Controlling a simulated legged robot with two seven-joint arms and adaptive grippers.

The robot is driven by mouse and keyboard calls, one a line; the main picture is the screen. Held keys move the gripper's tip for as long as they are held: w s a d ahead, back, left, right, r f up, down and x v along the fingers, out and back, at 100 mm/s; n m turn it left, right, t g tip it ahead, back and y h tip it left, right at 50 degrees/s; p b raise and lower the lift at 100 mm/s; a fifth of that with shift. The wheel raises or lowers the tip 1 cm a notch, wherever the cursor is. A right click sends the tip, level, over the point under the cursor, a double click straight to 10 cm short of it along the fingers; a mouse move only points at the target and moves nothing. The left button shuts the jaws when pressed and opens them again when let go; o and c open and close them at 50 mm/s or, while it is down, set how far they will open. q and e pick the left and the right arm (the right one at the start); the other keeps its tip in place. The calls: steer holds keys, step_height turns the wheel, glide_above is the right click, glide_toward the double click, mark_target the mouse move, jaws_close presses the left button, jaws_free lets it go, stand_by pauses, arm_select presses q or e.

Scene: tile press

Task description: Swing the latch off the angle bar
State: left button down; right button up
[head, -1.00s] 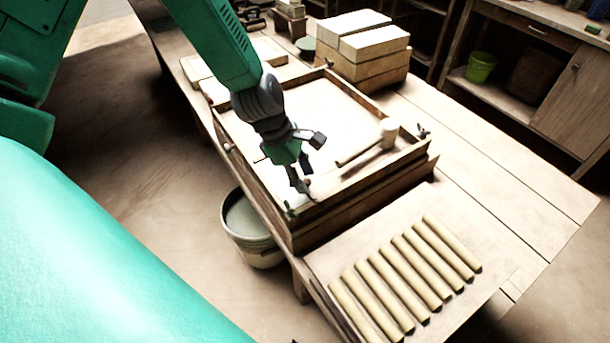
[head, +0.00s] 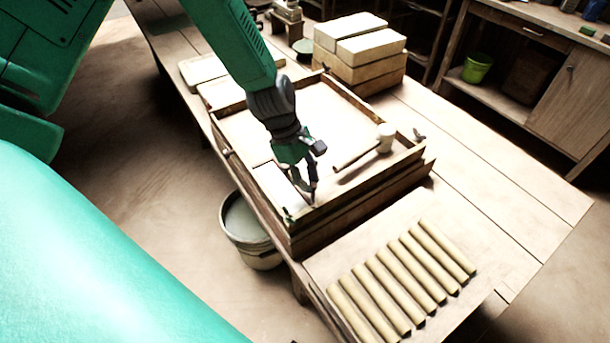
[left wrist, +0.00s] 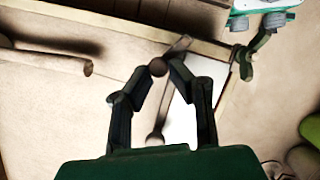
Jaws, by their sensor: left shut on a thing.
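My left gripper (head: 309,196) points down at the near corner of the wooden press frame (head: 365,178). In the left wrist view its fingertips (left wrist: 159,74) are shut on the round dark knob of the latch (left wrist: 178,48), a thin strip crossing the frame's edge. A second small round end (left wrist: 155,138) shows between the fingers. A pale flat plate (left wrist: 184,122) lies behind the fingers. I cannot tell which part is the angle bar. A dark green hooked fitting (left wrist: 243,62) stands beside the latch.
A mallet (head: 384,138) lies across the frame to the right of my gripper. Several rolled clay-coloured rods (head: 400,280) lie on the table in front. Stacked blocks (head: 360,50) stand behind the frame, and a bucket (head: 232,245) stands below its left side.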

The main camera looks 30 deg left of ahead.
mark_target(327, 199)
arm_select(q)
steer(key=m, duration=0.1)
steer(key=d+m+g+p, duration=0.1)
steer(key=m, duration=0.1)
steer(key=shift+w, duration=0.1)
steer(key=m, duration=0.1)
steer(key=m+g, duration=0.1)
steer(key=d+m, duration=0.1)
steer(key=shift+w+f+m+g+y, duration=0.15)
steer(key=shift+w+m+g+y, duration=0.15)
steer(key=shift+g, duration=0.1)
steer(key=m, duration=0.2)
steer(key=d+m+g+y, duration=0.1)
steer(key=m, duration=0.1)
steer(key=d+m, duration=0.1)
steer(key=shift+m+g+y+p, duration=0.3)
steer(key=shift+m+y, duration=0.1)
steer(key=shift+s+d+m, duration=0.1)
steer(key=shift+d+m, duration=0.05)
steer(key=shift+m, duration=0.75)
steer(key=shift+d, duration=0.1)
steer(key=c, duration=1.5)
jaws_free()
steer(key=shift+o, duration=0.2)
steer(key=shift+y, duration=0.3)
